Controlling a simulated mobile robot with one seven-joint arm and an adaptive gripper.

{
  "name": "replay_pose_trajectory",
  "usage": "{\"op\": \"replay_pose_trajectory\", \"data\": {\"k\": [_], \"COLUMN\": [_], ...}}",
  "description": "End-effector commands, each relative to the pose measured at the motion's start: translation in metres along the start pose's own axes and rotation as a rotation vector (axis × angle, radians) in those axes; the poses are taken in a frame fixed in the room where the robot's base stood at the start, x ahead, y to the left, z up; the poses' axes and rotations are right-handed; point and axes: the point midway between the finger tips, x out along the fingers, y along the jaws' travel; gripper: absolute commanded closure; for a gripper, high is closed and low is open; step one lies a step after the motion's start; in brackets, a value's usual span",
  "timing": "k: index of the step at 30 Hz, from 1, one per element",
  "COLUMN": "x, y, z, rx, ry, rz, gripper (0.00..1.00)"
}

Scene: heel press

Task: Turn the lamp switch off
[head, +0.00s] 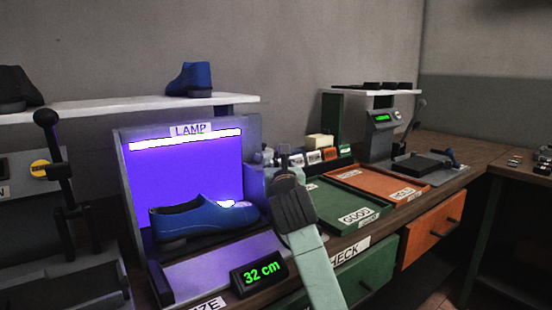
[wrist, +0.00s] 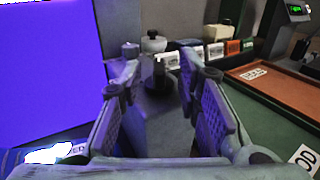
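The lamp (head: 185,170) is an open grey box with a "LAMP" label, a lit white tube along its top and a glowing violet back panel. The panel also fills the left of the wrist view (wrist: 45,70). A blue shoe (head: 205,217) stands in the box. My gripper (head: 284,160) is at the lamp's right side, pointing away from me. In the wrist view its fingers (wrist: 158,68) are apart with a gap between them.
A "32 cm" display (head: 260,270) sits in front of the lamp. A green tray (head: 335,205) and an orange tray (head: 385,180) lie to the right. Small labelled boxes (head: 322,155) and a lidded jar (wrist: 153,42) stand behind my gripper. A black lever (head: 58,160) stands at left.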

Motion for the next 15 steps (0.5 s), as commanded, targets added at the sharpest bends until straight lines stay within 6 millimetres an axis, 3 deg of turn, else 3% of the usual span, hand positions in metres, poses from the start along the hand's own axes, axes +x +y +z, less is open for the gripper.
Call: {"op": "replay_pose_trajectory", "data": {"k": [6, 15], "x": [0.031, 0.041], "y": [0.001, 0.001], "z": [0.001, 0.0], "rx": [0.0, -0.001], "ry": [0.001, -0.001], "rz": [0.001, 0.002], "gripper": [0.69, 0.69]}}
